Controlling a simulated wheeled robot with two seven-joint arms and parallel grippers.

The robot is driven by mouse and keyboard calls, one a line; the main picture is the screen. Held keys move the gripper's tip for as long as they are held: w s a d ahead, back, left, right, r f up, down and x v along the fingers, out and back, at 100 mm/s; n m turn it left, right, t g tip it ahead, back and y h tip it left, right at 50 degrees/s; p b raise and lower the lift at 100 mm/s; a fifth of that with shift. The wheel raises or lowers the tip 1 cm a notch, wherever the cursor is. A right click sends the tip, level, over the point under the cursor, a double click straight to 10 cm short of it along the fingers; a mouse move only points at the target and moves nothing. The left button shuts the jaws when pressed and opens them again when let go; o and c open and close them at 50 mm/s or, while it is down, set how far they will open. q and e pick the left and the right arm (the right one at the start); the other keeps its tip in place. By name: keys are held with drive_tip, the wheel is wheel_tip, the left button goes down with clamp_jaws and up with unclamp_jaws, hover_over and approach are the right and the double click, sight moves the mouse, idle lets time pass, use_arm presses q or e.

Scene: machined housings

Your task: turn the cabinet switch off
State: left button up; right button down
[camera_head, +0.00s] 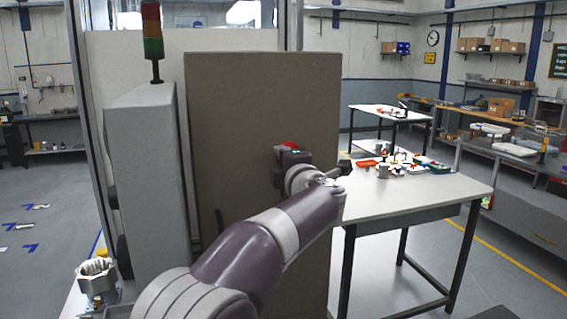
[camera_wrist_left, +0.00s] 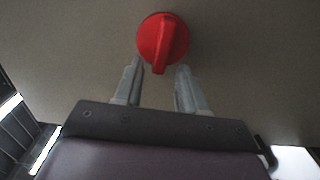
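The red rotary switch (camera_wrist_left: 162,40) is on the flat face of the cabinet (camera_head: 235,110). In the left wrist view, its raised grip bar runs nearly straight down the picture, tilted slightly. In the head view, only a little of the red switch (camera_head: 289,145) shows above my gripper. My left gripper (camera_wrist_left: 160,68) is open, with its two fingers apart at the lower edge of the knob, one to each side of the bar's lower end. I cannot tell whether they touch it. In the head view, my wrist hides most of the left gripper (camera_head: 283,152). My right gripper is not in view.
A signal tower (camera_head: 152,35) stands on the grey housing left of the cabinet face. A white table (camera_head: 440,195) with small parts is to the right. A metal housing (camera_head: 97,278) sits at the lower left. Floor is open at far left.

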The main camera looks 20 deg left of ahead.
use_arm(q)
drive_tip(key=b+v, duration=0.3)
drive_tip(key=v, duration=0.9)
drive_tip(key=shift+s+d+b, duration=0.2)
drive_tip(key=shift+s+b, duration=0.05)
drive_tip(key=shift+b, duration=0.1)
